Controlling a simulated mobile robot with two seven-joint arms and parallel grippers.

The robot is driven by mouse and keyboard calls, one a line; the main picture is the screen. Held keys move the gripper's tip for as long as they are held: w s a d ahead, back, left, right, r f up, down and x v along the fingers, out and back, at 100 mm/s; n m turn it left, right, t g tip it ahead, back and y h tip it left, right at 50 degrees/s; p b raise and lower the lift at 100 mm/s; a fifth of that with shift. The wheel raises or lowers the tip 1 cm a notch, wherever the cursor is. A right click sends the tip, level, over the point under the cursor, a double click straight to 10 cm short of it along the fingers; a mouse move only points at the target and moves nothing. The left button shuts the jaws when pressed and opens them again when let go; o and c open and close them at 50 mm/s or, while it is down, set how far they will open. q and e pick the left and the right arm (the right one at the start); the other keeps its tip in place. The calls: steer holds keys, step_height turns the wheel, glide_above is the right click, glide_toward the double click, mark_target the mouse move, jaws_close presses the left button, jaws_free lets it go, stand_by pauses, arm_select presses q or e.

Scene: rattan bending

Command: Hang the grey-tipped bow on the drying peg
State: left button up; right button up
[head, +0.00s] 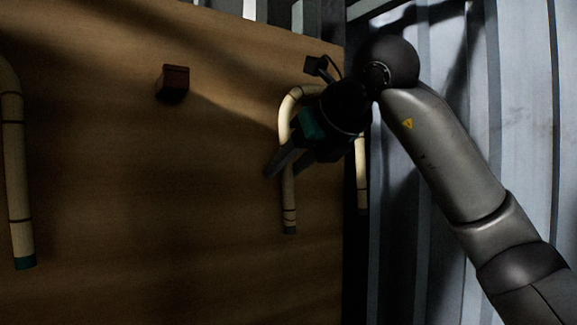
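A pale cane bow (289,195), an upside-down U with dark bands, is at the right edge of the wooden board. The gripper hides part of the bow's top. A dark red-brown peg (173,82) sticks out of the board, bare, up and left of the gripper. My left gripper is out of view.
Another cane bow (15,175) with a green tip is cut off by the left picture edge. The wooden board (150,220) is clear below the peg. A corrugated metal wall (520,110) stands at right. A short pale piece (297,16) shows above the board.

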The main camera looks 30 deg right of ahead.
steer(key=shift+o, duration=1)
steer(key=b+v, duration=0.1)
steer(key=v, duration=1.4)
steer(key=shift+b, duration=0.3)
steer(key=shift+s+d, duration=0.1)
